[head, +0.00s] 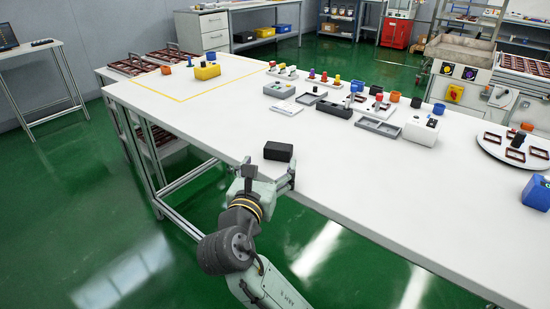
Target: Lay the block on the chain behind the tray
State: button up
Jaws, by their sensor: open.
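A black block (278,151) lies on the white table (230,120) near its front edge. My gripper (269,170) is at that edge, just on the near side of the block. Its fingers are spread and nothing shows held between them. Whether a finger touches the block I cannot tell. An empty grey tray (378,127) lies farther back on the table, right of the block. Other grey trays lie near it, and I cannot tell which one is the task's tray. I cannot make out a chain.
A white box (422,130) stands right of the grey tray. A round white plate (518,148) with brown frames and a blue box (537,193) are at the right. A yellow box (207,71) stands at the far left. The table around the block is clear.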

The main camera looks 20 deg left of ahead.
jog(key=shift+s+d+r+p, duration=0.1)
jog(key=shift+s+p, duration=1.25)
jog(key=shift+p, duration=0.2)
